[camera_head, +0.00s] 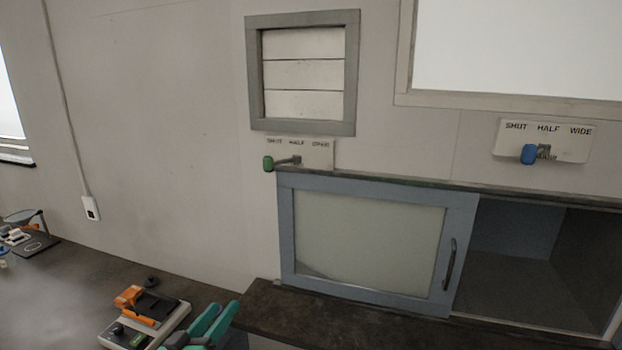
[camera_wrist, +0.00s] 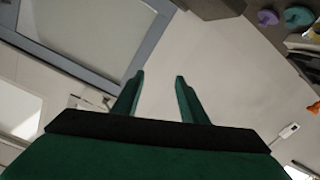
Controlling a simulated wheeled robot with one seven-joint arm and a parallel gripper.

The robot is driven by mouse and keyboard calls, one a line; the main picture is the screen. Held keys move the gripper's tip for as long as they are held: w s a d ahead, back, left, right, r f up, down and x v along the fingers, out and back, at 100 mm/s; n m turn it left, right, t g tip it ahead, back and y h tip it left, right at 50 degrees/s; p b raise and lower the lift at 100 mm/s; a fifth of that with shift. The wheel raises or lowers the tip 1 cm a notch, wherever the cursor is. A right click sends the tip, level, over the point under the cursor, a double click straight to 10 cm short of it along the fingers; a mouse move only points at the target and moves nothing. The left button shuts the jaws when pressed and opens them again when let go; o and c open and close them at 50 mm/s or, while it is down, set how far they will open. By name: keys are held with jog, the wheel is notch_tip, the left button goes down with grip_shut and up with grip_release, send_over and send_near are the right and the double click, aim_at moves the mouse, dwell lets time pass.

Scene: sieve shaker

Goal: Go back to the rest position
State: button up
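My gripper (camera_head: 207,324) shows teal fingers at the bottom of the head view, in front of the dark counter's right part. In the wrist view my gripper (camera_wrist: 158,80) has its two fingers apart with nothing between them. It is open and empty. No contact with any object shows.
A blue-framed sliding panel (camera_head: 461,220) covers the left of a cabinet, its right side open. An orange-and-white device (camera_head: 172,325) stands on the counter (camera_head: 75,275) beside my gripper.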

jog(key=s+d+f+n+g+y, duration=0.1)
jog(key=s+d+f+y, duration=0.1)
jog(key=s+d+f, duration=0.5)
jog(key=s+f+n+y, duration=0.15)
jog(key=s+f, duration=0.25)
jog(key=f, duration=0.6)
jog(key=s+d+f+n+g+y, duration=0.1)
jog(key=s+d+f+y, duration=0.1)
jog(key=s+d+f, duration=0.5)
jog(key=s+d+f+m+y, duration=0.15)
jog(key=s+f, duration=0.25)
jog(key=s, duration=1)
jog(key=s+d+r+m+h, duration=0.1)
jog(key=s+d+r, duration=0.1)
jog(key=s, duration=0.4)
jog(key=s+d+r+m, duration=0.2)
jog(key=s+d+r, duration=0.1)
jog(key=s, duration=0.4)
jog(key=shift+d+r+t+h, duration=0.3)
jog(key=shift+r+h, duration=0.1)
jog(key=shift+r, duration=0.45)
jog(key=shift+s, duration=0.1)
